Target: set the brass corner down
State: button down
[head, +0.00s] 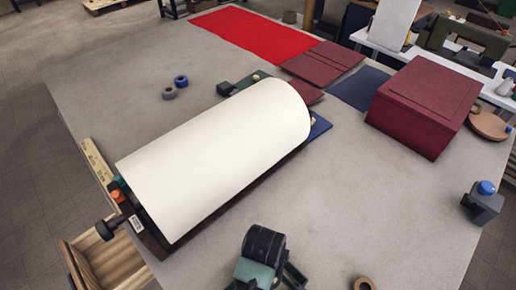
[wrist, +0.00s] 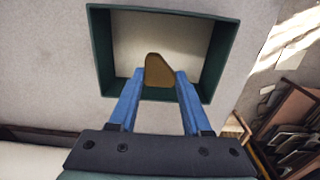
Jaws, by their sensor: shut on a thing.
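In the wrist view the brass corner (wrist: 160,68) is a small brown-gold piece with a sloped top. My gripper (wrist: 162,78) has two blue fingers, shut on it from both sides. Behind it is an open, square dark green tray (wrist: 102,50) with a pale inside. The brass corner shows against the tray's inside, and the fingers cross its near wall. I cannot tell how far it is above the tray floor. In the head view I make out neither my gripper nor the brass corner.
In the head view a large white roll (head: 215,155) lies across the grey table (head: 390,225), hiding what is behind it. A dark red box (head: 425,100) stands at right, and a red cloth (head: 255,35) lies at the back. The wrist view shows framed panels (wrist: 290,110) beyond the table edge.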

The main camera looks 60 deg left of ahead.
jog(key=shift+f, duration=3.45)
jog(key=shift+f, duration=0.15)
jog(key=shift+c, duration=1.8)
grip_release()
notch_tip(320, 180, up, 12)
jog(key=shift+r, duration=0.15)
jog(key=shift+w, duration=0.1)
